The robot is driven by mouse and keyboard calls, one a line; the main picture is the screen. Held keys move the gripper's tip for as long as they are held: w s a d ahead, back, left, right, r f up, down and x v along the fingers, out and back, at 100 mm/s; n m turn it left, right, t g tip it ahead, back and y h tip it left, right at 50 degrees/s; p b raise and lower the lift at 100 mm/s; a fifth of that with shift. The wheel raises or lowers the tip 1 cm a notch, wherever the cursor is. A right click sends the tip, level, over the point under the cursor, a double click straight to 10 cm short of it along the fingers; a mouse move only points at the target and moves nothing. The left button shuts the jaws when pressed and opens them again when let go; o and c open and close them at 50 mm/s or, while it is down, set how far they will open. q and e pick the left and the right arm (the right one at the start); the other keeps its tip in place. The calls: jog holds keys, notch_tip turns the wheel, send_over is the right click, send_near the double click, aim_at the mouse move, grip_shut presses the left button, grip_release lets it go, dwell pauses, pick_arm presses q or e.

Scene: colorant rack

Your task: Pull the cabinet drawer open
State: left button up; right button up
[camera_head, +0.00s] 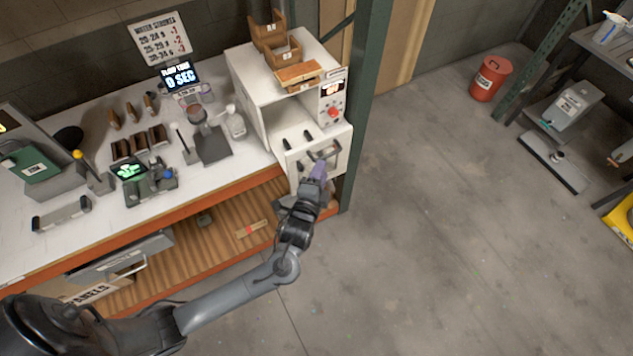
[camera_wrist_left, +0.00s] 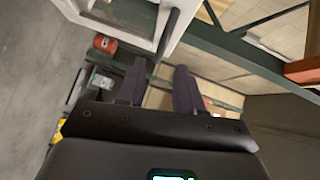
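The white cabinet (camera_head: 262,84) stands at the right end of the workbench. Its drawer front (camera_head: 298,162) is low on the side facing the floor area and looks closed, with a dark bar handle (camera_head: 325,152). My left gripper (camera_head: 319,172) is at the handle, its purple-grey fingers pointing up at it. In the left wrist view the two fingers (camera_wrist_left: 160,70) are apart, and the handle bar (camera_wrist_left: 172,30) ends close to the gap between their tips. I cannot tell whether they touch it. My right gripper is not in view.
Wooden bins (camera_head: 268,32) sit on top of the cabinet, and a red-knobbed control panel (camera_head: 333,96) is above the drawer. A green post (camera_head: 366,100) stands close to its right. The floor (camera_head: 450,220) in front is clear. A red can (camera_head: 490,78) stands farther back.

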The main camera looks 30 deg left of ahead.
pick_arm(q)
jog(key=v, duration=0.3)
jog(key=shift+s, duration=0.2)
dwell(0.3)
jog(key=s+r+n+g+h+p, duration=0.1)
jog(key=s+r+n+g+p, duration=0.1)
jog(key=s, duration=0.6)
jog(key=s+d+r+n+g+h+p, duration=0.1)
jog(key=s+n+g+h+p, duration=0.1)
jog(key=s+n+g+p, duration=0.2)
jog(key=s+d+r+n+g+h+p, duration=0.1)
jog(key=s+n+g, duration=0.4)
jog(key=s, duration=0.6)
jog(key=shift+s+r+g+h+p, duration=0.35)
jog(key=shift+r+g+p, duration=0.35)
jog(key=shift+p, duration=0.4)
